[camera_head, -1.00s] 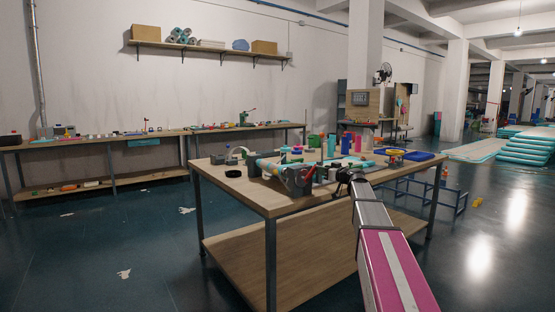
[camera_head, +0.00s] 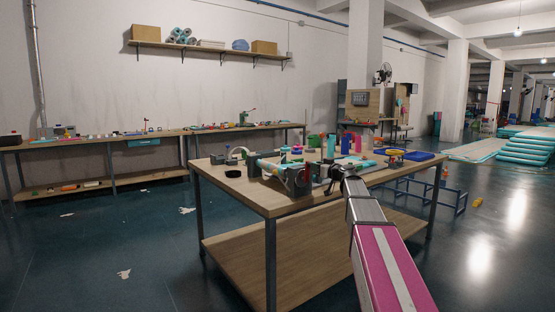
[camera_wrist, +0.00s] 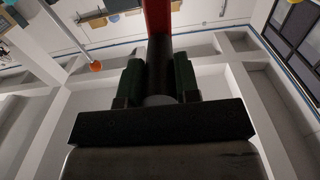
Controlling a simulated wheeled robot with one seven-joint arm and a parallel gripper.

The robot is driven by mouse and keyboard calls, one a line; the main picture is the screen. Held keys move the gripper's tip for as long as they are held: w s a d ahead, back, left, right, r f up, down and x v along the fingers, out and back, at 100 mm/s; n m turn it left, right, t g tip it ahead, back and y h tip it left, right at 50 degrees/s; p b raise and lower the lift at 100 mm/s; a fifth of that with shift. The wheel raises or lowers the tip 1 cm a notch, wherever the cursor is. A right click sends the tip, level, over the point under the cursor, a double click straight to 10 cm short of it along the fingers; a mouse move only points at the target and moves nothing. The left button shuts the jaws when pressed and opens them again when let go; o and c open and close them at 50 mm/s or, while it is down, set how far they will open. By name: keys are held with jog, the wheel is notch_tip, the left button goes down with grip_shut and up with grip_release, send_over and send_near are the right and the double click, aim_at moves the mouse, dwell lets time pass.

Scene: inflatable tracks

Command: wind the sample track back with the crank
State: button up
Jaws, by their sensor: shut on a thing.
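My gripper (camera_head: 328,180) is at the right side of the stand, small and dark in the head view. In the wrist view, my gripper (camera_wrist: 159,85) has its two dark green fingers closed on either side of the crank's dark handle (camera_wrist: 158,60). A red bar (camera_wrist: 157,18), which appears to be the crank arm, extends beyond the fingers. The handle's far end and the track's wound length are hard to make out.
Coloured cups and tubes (camera_head: 345,143) stand behind the stand. A black ring (camera_head: 233,173) lies at the bench's left. The floor left of the bench is mostly clear.

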jog(key=o, duration=1)
jog(key=shift+a, duration=0.1)
jog(key=shift+o, duration=0.2)
jog(key=shift+s+d+f, duration=0.1)
jog(key=shift+s+d, duration=0.15)
jog(key=shift+s, duration=0.25)
jog(key=v, duration=0.7)
jog(key=shift+d, duration=0.1)
